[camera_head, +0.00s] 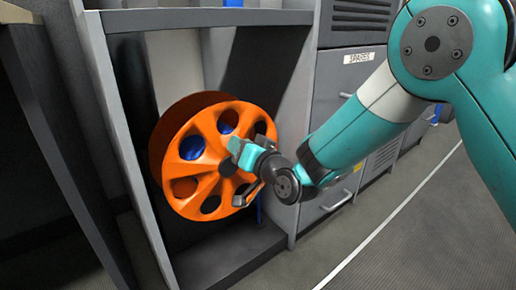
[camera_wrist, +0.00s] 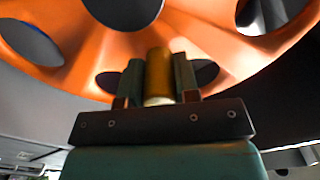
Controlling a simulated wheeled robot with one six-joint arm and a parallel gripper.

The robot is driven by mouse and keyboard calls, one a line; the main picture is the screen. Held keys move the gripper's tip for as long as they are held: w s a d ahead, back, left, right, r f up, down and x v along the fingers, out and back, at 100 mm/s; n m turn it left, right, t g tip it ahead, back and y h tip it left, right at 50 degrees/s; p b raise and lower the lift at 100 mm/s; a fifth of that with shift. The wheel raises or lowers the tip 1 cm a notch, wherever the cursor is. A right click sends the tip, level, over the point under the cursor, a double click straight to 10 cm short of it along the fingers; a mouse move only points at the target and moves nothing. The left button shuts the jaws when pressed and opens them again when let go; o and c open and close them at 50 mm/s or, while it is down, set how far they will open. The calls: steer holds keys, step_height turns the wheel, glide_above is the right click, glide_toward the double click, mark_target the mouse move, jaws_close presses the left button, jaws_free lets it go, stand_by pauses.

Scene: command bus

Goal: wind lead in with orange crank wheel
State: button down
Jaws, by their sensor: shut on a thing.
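The orange crank wheel (camera_head: 195,150) stands upright in the open grey cabinet bay, with round holes around its face. Blue shows through some of the upper holes. In the wrist view the wheel (camera_wrist: 90,45) fills the top of the picture. A short brass-coloured crank handle (camera_wrist: 158,75) sticks out from the wheel. My gripper (camera_head: 240,172) is at the right part of the wheel's face. In the wrist view my gripper (camera_wrist: 160,82) has its two fingers on either side of the handle, shut on it. The handle is hidden behind the gripper in the head view.
The grey cabinet bay's left post (camera_head: 118,130) and floor (camera_head: 225,255) frame the wheel closely. Grey drawers, one labelled SPARES (camera_head: 358,58), stand to the right. A blue strip (camera_head: 259,208) hangs below the wheel's right side. The aisle floor (camera_head: 420,225) is clear.

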mark_target(234, 171)
steer(key=shift+w+d+f+m, duration=0.25)
steer(key=shift+w+f+m, duration=0.05)
steer(key=shift+m, duration=0.7)
step_height(234, 171, down, 9)
steer(key=w+d+m+p, duration=0.1)
steer(key=m+p, duration=0.7)
steer(key=m, duration=0.9)
steer(key=shift+w+d+f+m, duration=0.15)
steer(key=shift+w+d+m, duration=0.25)
steer(key=shift+d, duration=0.5)
steer(key=c, duration=0.8)
jaws_free()
steer(key=shift+c, duration=0.2)
steer(key=shift+a, duration=0.15)
steer(key=shift+s, duration=0.1)
